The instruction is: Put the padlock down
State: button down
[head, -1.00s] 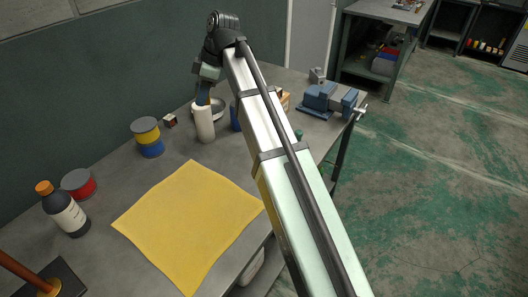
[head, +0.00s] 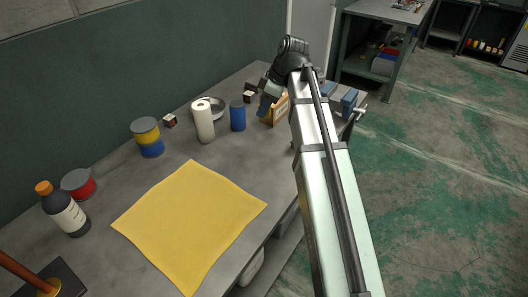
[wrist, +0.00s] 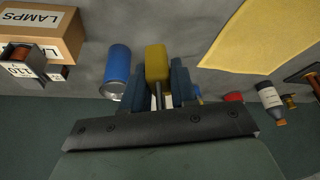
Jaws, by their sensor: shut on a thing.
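The padlock (wrist: 157,62) shows in the wrist view as a yellow body with a grey shackle. My gripper (wrist: 157,82) is shut on it, with a blue finger on each side. In the head view my gripper (head: 267,98) is over the far part of the workbench, beside the cardboard box and right of the blue can. I cannot make out the padlock in the head view.
The cardboard LAMPS box (wrist: 45,28) and blue can (wrist: 117,66) are near my gripper.

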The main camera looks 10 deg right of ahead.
aim_at(260, 151)
jog(key=shift+f, duration=7.5)
jog(key=shift+f, duration=0.1)
jog(key=c, duration=0.9)
grip_release()
jog(key=v, duration=1.2)
